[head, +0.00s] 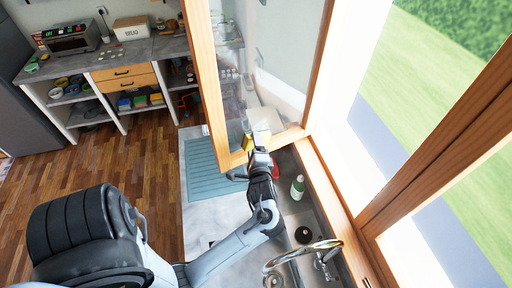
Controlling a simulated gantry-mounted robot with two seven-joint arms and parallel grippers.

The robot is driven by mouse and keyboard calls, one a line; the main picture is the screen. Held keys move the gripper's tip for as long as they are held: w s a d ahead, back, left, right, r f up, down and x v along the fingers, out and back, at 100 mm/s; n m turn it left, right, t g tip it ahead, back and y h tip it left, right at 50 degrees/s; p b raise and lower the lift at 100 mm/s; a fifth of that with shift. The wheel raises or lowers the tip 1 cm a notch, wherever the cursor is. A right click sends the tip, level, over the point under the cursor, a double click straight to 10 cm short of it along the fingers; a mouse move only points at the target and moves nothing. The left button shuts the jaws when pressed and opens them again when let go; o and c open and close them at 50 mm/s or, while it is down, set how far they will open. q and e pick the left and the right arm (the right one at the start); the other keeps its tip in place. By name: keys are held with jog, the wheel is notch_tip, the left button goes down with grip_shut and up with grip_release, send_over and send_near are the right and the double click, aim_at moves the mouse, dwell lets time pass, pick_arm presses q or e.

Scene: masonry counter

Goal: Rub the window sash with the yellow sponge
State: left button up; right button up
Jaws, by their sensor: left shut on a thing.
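The window sash (288,136) is a wooden-framed glass pane in the head view, swung inward over the counter. My left gripper (259,150) is at the sash's lower rail, shut on the yellow sponge (249,141). The sponge shows as a small yellow patch at the lower part of the pane, partly hidden by the gripper. It appears to be against or very close to the sash; I cannot tell if they touch. My right gripper is not in view.
A sink with a chrome tap (303,252) lies below the window. A green bottle (297,187) and a red item (275,171) stand near the gripper. A teal mat (203,172) lies on the counter. A shelf unit with a toaster oven (71,38) is at the back left.

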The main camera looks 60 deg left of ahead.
pick_arm(q)
jog(key=shift+a, duration=2.25)
dwell(0.8)
jog(key=shift+w, duration=0.1)
jog(key=shift+w+a, duration=0.15)
jog(key=shift+w, duration=1.7)
jog(key=shift+w+a, duration=0.1)
jog(key=shift+w, duration=1.75)
jog(key=shift+s, duration=0.1)
